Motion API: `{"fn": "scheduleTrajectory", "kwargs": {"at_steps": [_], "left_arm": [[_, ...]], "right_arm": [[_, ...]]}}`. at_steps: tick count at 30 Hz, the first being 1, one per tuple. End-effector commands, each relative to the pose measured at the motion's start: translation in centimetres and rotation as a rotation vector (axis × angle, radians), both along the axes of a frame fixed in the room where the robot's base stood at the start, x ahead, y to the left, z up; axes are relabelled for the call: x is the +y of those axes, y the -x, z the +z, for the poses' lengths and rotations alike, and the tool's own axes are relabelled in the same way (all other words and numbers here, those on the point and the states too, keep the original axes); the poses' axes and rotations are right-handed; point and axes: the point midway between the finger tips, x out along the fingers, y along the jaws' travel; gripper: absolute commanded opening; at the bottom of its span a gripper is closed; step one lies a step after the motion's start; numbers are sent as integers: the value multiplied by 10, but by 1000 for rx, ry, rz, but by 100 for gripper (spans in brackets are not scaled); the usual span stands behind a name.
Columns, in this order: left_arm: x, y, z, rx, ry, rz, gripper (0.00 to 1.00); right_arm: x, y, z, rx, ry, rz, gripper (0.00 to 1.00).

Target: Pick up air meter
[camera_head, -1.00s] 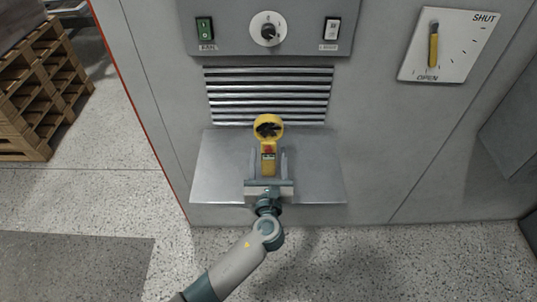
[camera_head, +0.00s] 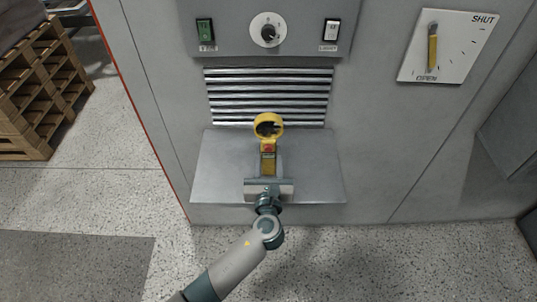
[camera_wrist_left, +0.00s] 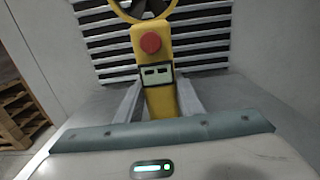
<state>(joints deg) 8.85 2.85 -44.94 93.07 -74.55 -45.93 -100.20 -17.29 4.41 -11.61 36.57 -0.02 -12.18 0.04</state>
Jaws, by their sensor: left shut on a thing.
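The air meter (camera_head: 268,128) is yellow, with a round fan ring at its top and a handle below. It is upright over the metal shelf, in front of the vent slats. In the left wrist view the air meter (camera_wrist_left: 152,60) shows a red button and a small display on its handle. My left gripper (camera_head: 268,168) comes from the front, and its two fingers are shut on the lower handle, one on each side. In the left wrist view the left gripper (camera_wrist_left: 158,100) hides the handle's bottom end. I cannot tell whether the meter touches the shelf. My right gripper is not in view.
The metal shelf (camera_head: 318,175) juts from a grey cabinet below a louvred vent (camera_head: 268,95). Above is a panel with a dial (camera_head: 268,30) and two switches. A SHUT/OPEN lever plate (camera_head: 447,46) is at the right. Wooden pallets (camera_head: 40,90) stand at the left.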

Motion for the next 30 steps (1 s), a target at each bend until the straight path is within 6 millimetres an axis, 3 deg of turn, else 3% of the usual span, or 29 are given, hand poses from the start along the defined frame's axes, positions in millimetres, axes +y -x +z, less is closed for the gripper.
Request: {"fn": "scheduleTrajectory", "kwargs": {"at_steps": [10,21,30], "left_arm": [[0,0,42,-1,0,1,8],[-68,40,85,0,2,0,8],[-96,58,101,0,0,0,8]], "right_arm": [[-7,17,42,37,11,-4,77],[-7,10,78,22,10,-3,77],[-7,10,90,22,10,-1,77]]}}
